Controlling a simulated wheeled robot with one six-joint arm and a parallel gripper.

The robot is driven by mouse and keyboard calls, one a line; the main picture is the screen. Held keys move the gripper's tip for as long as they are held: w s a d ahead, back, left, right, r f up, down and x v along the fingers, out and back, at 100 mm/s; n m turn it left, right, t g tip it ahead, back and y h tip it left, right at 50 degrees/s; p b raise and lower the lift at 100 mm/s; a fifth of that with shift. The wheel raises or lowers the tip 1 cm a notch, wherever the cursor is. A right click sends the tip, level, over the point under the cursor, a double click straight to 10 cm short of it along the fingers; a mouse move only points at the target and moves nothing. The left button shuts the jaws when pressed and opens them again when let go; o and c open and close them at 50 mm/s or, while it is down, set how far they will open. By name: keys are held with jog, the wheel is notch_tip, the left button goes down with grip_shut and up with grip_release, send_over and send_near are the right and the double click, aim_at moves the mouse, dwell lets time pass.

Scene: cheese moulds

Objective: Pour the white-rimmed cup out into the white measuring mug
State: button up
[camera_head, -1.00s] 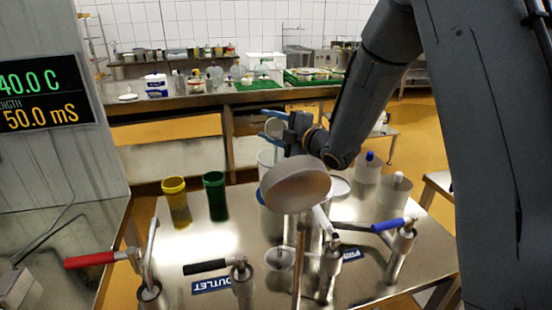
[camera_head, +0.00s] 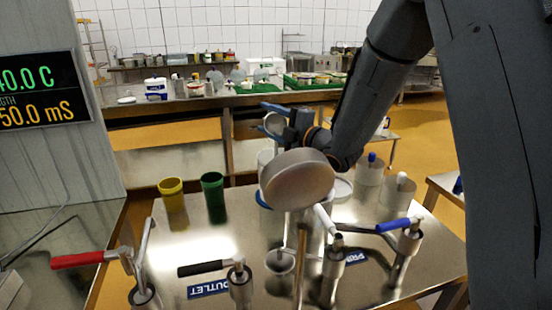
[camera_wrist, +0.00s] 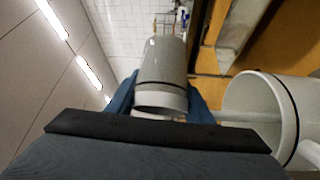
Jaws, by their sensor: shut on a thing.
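My gripper (camera_head: 272,122) has blue fingers and is shut on the white-rimmed cup (camera_head: 274,124), above the steel table. In the wrist view the cup (camera_wrist: 160,70) is grey with a dark band and a white rim, held between the fingers (camera_wrist: 160,100). It looks tilted in the head view; its contents are hidden. The white measuring mug (camera_wrist: 258,108) is large at the right of the wrist view, close beside the cup, with a dark band. In the head view a white vessel, likely this mug (camera_head: 265,160), shows below the gripper, mostly hidden behind a round disc.
The round disc (camera_head: 298,180) on a post stands in front. Valves with red (camera_head: 85,259), black (camera_head: 204,267) and blue (camera_head: 398,225) handles line the near side. A yellow cup (camera_head: 171,195) and a green cup (camera_head: 214,197) stand left; pale containers (camera_head: 369,172) stand right.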

aim_at(268, 115)
jog(key=shift+s+r+n+t+y+b, duration=0.3)
jog(key=shift+r+n+y+b, duration=0.55)
jog(key=shift+b, duration=0.9)
jog(key=shift+s+r+n+t+y+b, duration=0.25)
jog(key=shift+r+n+y+b, duration=0.25)
jog(key=shift+r+b, duration=0.9)
jog(key=shift+s+r+n+y+b, duration=0.4)
jog(key=shift+r+n+y+b, duration=0.55)
jog(key=shift+b, duration=1.5)
jog(key=shift+s+r+n+y+b, duration=0.55)
jog(key=shift+n+b, duration=0.65)
jog(key=shift+b, duration=1.2)
jog(key=shift+s+r+n+g+y+b, duration=0.15)
jog(key=shift+n+g+y+b, duration=0.6)
jog(key=shift+b, duration=1.6)
jog(key=shift+s+r+n+t+b, duration=0.15)
jog(key=shift+n+t+b, duration=0.15)
jog(key=shift+n+b, duration=0.15)
jog(key=shift+p, duration=0.35)
